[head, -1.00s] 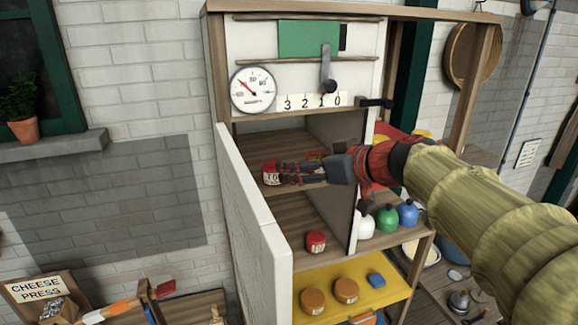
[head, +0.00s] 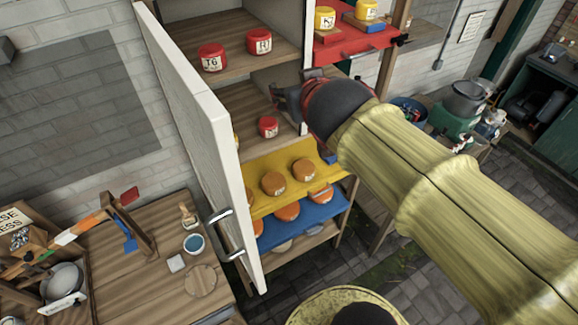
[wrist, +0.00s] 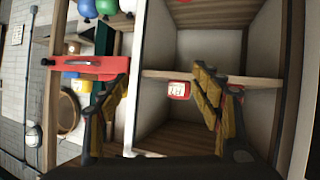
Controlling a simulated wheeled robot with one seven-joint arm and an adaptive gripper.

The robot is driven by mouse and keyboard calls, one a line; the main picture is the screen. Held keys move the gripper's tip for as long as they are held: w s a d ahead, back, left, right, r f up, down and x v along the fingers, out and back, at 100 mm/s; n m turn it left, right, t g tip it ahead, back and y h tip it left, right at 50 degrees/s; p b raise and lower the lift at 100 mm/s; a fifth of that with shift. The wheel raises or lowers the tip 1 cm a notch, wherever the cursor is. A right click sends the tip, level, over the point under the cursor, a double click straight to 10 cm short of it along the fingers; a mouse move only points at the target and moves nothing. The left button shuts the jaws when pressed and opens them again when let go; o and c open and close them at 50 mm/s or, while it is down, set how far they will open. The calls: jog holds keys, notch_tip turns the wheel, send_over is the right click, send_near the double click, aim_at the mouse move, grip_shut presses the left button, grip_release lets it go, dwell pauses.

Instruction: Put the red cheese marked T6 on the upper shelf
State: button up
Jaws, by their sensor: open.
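The red cheese marked T6 (head: 212,58) stands upright on the upper shelf (head: 235,68), to the left of another red cheese (head: 259,41) whose label seems to begin with R. My gripper (wrist: 163,78) is open and empty, back from the shelf. The wrist view is upside down; one red cheese (wrist: 179,90) shows between the fingers, and T6 cannot be made out there.
A third red cheese (head: 268,126) stands on the shelf below. Orange cheeses (head: 274,183) sit on the yellow shelf (head: 258,206) lower down. An open white door (head: 190,110) stands along the left side. Yellow cheeses (head: 325,18) sit on a red shelf (head: 352,40) at right.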

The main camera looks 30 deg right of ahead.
jog(key=s+a+f+n+g+y, duration=0.1)
jog(key=s+a+f+g+y, duration=0.1)
jog(key=s+a+f, duration=0.3)
jog(key=s+a+f+n+g+y, duration=0.1)
jog(key=s+a+f+g, duration=0.3)
jog(key=s+f, duration=0.6)
jog(key=shift+a+y, duration=0.8)
jog(key=shift+a, duration=0.25)
jog(key=shift+f, duration=0.1)
notch_tip(320, 180, down, 30)
jog(key=b, duration=2.9)
jog(key=shift+b, duration=0.4)
jog(key=shift+r, duration=0.2)
jog(key=shift+c, duration=0.7)
